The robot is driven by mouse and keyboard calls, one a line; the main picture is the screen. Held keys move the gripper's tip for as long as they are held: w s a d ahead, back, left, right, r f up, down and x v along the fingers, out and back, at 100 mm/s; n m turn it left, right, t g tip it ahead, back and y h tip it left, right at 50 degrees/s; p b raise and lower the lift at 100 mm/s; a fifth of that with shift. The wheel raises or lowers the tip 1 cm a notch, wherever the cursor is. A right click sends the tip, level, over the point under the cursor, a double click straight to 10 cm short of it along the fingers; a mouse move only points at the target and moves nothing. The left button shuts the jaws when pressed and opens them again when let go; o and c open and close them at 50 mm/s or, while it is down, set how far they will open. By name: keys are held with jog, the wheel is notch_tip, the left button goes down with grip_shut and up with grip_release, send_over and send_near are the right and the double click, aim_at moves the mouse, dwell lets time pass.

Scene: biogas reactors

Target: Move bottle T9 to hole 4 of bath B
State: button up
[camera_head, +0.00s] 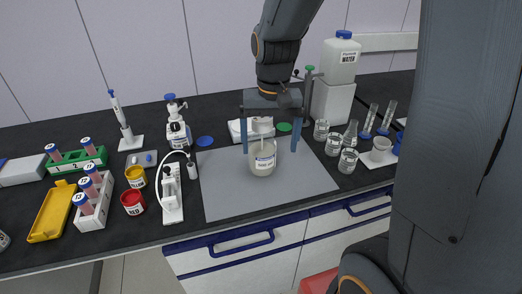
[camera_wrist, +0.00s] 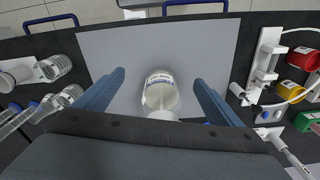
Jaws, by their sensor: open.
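A squat whitish bottle (camera_head: 263,160) with a printed label stands upright on the grey mat; the label is too small to read, so I cannot tell if it is T9. It also shows in the wrist view (camera_wrist: 159,88), with a pale narrow top part toward the camera. My gripper (camera_head: 270,149) points down over it, with its two blue fingers open on either side of the bottle. In the wrist view, gaps show between the bottle and both fingers (camera_wrist: 160,77). I cannot make out bath B or its hole 4 in either view.
Glass beakers (camera_head: 348,160) and a white water canister (camera_head: 340,60) stand right of the mat (camera_head: 225,199). A white stand with tubing (camera_head: 171,190), red (camera_head: 132,202) and yellow (camera_head: 135,176) jars, and tube racks (camera_head: 95,205) are left. The mat's front is clear.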

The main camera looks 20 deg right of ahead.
aim_at(259, 118)
jog(key=w, duration=0.2)
jog(key=w+r+m, duration=0.1)
jog(key=w, duration=0.1)
jog(key=w+m, duration=0.1)
jog(key=w, duration=0.1)
jog(key=shift+w+a+r+g, duration=0.3)
jog(key=shift+a+r, duration=0.05)
jog(key=shift+w, duration=0.25)
jog(key=shift+w+d+f+p, duration=0.15)
jog(key=shift+f+p, duration=0.25)
jog(key=shift+f, duration=0.85)
jog(key=shift+d+f+p, duration=0.15)
jog(key=shift+f+p, duration=0.25)
jog(key=shift+f, duration=0.85)
jog(key=shift+w+d+f+p, duration=0.15)
jog(key=shift+f+p, duration=0.25)
jog(key=shift+f, duration=0.85)
jog(key=c, duration=1.8)
jog(key=shift+o, duration=0.2)
jog(key=shift+r, duration=0.15)
